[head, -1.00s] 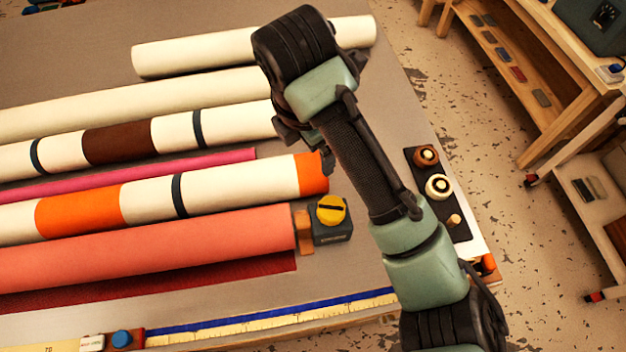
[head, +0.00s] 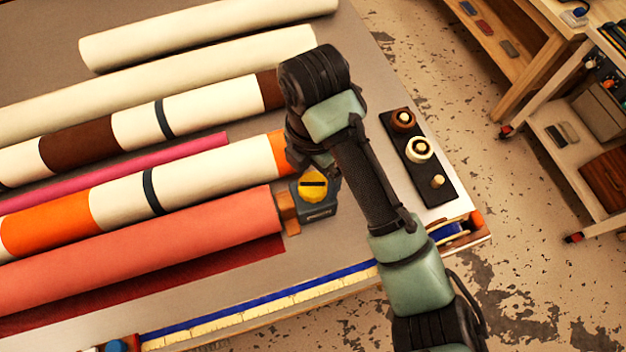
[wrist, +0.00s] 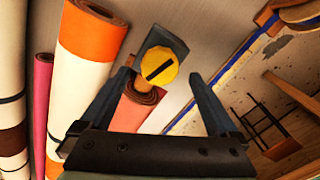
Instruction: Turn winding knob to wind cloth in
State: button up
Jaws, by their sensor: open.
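The yellow winding knob (head: 313,185) with a dark slot sits on a dark box (head: 318,207) at the right end of a coral cloth roll (head: 150,252). In the wrist view the knob (wrist: 158,68) shows ahead of my gripper (wrist: 160,85), between the two fingers' lines. The fingers are wide apart and hold nothing. The coral roll's end (wrist: 137,105) also shows there, near the left finger. In the head view my arm hides most of the gripper, just above and behind the knob.
An orange and white roll (head: 190,185) lies beside the coral roll, with more rolls behind. A dark tray (head: 418,160) with spools stands right of my arm. A blue strip (head: 260,290) and ruler run along the table's front edge.

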aim_at(313, 184)
jog(key=shift+f, duration=1.65)
jog(key=c, duration=1.4)
jog(key=shift+r+m, duration=0.1)
jog(key=shift+m, duration=0.2)
